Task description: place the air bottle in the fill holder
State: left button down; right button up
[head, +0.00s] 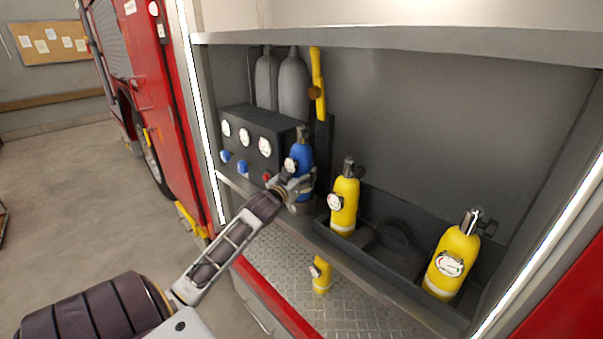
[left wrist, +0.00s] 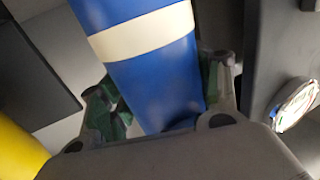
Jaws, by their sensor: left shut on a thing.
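The blue air bottle (head: 299,160) stands roughly upright at the front of the compartment, beside the right end of the gauge panel. My left gripper (head: 298,187) is shut on it, around its lower part. In the left wrist view the blue bottle (left wrist: 157,75) with its cream band lies between the green-padded fingers of the left gripper (left wrist: 165,105). A dark cylindrical part (head: 301,207) shows just under the gripper; I cannot tell whether the bottle rests in it. My right gripper is not in view.
The gauge panel (head: 258,121) stands left of the bottle. A yellow bottle (head: 345,200) stands close on the right, another yellow bottle (head: 454,262) at the far right of the dark tray (head: 375,265).

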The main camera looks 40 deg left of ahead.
pick_arm(q)
jog(key=shift+f, duration=1.65)
jog(key=shift+c, duration=1.7)
grip_release()
jog(key=shift+f, duration=0.25)
jog(key=shift+s, duration=0.15)
jog(key=v, duration=1.1)
jog(key=shift+s+b, duration=0.4)
jog(key=shift+b, duration=0.05)
jog(key=shift+d, duration=0.15)
